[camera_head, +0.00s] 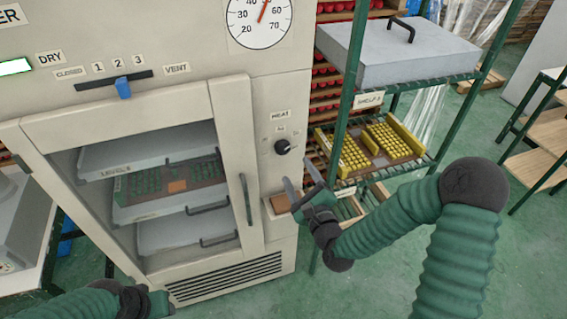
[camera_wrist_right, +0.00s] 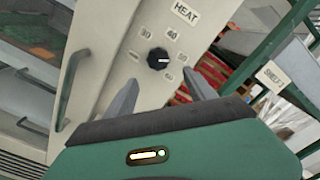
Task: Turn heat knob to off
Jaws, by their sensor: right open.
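The heat knob (camera_head: 282,147) is a small black dial on the oven's front panel, below a HEAT label. In the right wrist view the knob (camera_wrist_right: 158,59) shows a white pointer line directed to the right, with numbers around it. My right gripper (camera_head: 300,190) is open and empty, below and slightly right of the knob in the head view. In the wrist view its two fingers stand on either side below the knob, apart from it. Part of my left arm (camera_head: 125,300) shows at the bottom left; its fingers are not clearly seen.
The oven's glass door (camera_head: 150,170) is closed, with trays inside. A blue slider (camera_head: 123,88) and a temperature gauge (camera_head: 260,18) are on the panel. A small ledge with a brown block (camera_head: 281,203) is below the knob. A green shelf rack (camera_head: 345,100) stands to the right.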

